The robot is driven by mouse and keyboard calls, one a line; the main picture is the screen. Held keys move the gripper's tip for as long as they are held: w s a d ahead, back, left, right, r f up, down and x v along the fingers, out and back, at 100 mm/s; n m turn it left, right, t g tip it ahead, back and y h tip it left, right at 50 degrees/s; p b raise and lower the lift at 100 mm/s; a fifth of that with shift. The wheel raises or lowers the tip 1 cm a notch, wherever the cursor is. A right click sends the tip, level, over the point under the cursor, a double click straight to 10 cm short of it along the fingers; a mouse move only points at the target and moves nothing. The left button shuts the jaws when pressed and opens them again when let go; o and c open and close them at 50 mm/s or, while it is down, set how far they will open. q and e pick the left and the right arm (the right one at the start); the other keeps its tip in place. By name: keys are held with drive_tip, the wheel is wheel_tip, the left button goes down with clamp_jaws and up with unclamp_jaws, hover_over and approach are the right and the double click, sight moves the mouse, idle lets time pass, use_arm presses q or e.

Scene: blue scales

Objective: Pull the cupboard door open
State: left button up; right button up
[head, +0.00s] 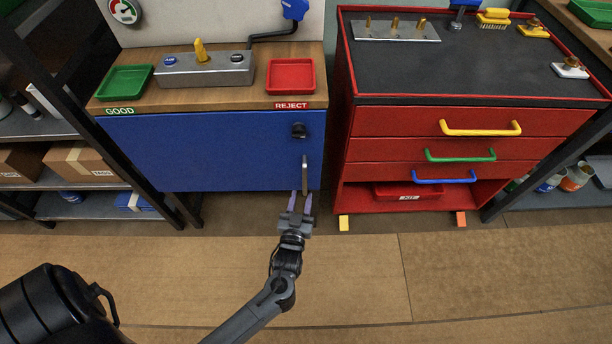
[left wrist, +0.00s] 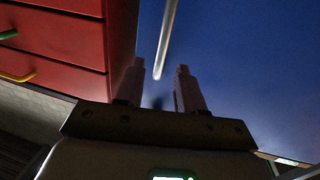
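The cupboard door (head: 210,150) is a blue panel below the wooden top, closed against the cupboard front as far as I can tell. Its slim metal handle (head: 305,172) stands upright near the right edge, under a black knob (head: 299,131). My left gripper (head: 302,196) is open just below the handle, with its fingers pointing at the door. In the left wrist view, the handle (left wrist: 168,38) ends between the open fingertips of the left gripper (left wrist: 160,72), against the blue door (left wrist: 240,70). Contact cannot be told. My right gripper is not in view.
A red drawer cabinet (head: 400,150) with yellow, green and blue handles stands close on the right. A green tray (head: 125,82) and a red tray (head: 291,76) sit on the cupboard top. A dark shelf frame (head: 100,120) stands left. The floor (head: 350,270) in front is clear.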

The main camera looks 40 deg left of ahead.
sight(304, 179)
use_arm(q)
drive_tip(key=b+x, duration=0.3)
drive_tip(key=x, duration=0.4)
drive_tip(key=shift+w+a+f, duration=0.1)
drive_tip(key=shift+w+a, duration=0.05)
drive_tip(key=shift+a, duration=0.15)
drive_tip(key=shift+w+a, duration=0.3)
drive_tip(key=shift+w, duration=0.05)
drive_tip(key=shift+c, duration=0.2)
clamp_jaws()
